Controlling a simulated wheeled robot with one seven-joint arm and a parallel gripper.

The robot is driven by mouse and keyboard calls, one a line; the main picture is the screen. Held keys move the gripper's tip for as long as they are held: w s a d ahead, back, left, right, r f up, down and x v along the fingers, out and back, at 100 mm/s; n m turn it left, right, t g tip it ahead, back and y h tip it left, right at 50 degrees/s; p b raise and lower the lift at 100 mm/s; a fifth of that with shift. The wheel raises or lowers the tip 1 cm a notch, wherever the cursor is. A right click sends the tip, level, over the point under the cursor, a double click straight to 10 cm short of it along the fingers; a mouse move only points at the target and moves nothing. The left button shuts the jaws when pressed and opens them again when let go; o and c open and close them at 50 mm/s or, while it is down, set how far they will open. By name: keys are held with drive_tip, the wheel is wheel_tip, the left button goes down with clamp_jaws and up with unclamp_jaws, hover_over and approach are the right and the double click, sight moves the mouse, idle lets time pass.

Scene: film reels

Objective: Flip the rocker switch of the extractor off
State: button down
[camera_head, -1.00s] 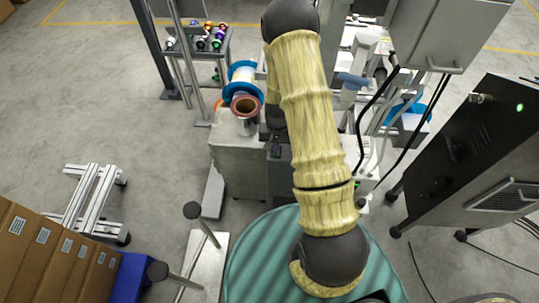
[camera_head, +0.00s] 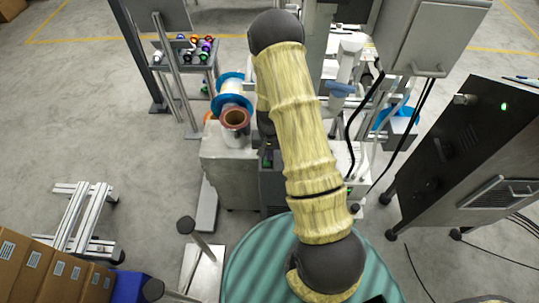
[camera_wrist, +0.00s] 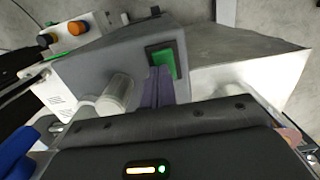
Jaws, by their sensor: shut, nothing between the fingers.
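The extractor is a grey box (camera_wrist: 105,65) in the wrist view, with a green rocker switch (camera_wrist: 163,62) in a dark frame on its face. My gripper (camera_wrist: 159,72) is shut and empty. Its narrow purple-grey fingers point at the switch, with the tips at or just in front of its lower left part. I cannot tell whether they touch. The fingers cover part of the switch frame. In the head view the dark box (camera_head: 268,160) shows beside my arm, and my gripper is hidden behind the arm.
An orange knob (camera_wrist: 77,28) and a pale cylinder (camera_wrist: 118,92) lie left of the fingers in the wrist view. In the head view, a film reel (camera_head: 235,118) sits by the grey block (camera_head: 228,160), and a dark cabinet (camera_head: 460,150) stands at right.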

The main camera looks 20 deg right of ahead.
drive_tip(key=shift+w+a+r+p, duration=0.15)
drive_tip(key=shift+w+p, duration=0.1)
drive_tip(key=shift+p, duration=0.1)
wheel_tip(320, 180, up, 14)
drive_tip(key=p, duration=0.2)
drive_tip(key=shift+d, duration=0.25)
drive_tip(key=shift+w+f, duration=0.15)
drive_tip(key=shift+f, duration=0.15)
drive_tip(key=shift+w+r+g+y+b, duration=0.25)
drive_tip(key=shift+g+b, duration=0.35)
drive_tip(key=shift+b, duration=1.9)
drive_tip(key=shift+f, duration=0.1)
drive_tip(key=f, duration=0.4)
drive_tip(key=s+f, duration=0.1)
drive_tip(key=f, duration=0.4)
drive_tip(key=s+a+f, duration=0.1)
drive_tip(key=f, duration=0.3)
drive_tip(key=shift+s+f+b, duration=0.1)
drive_tip(key=shift+f+b, duration=0.3)
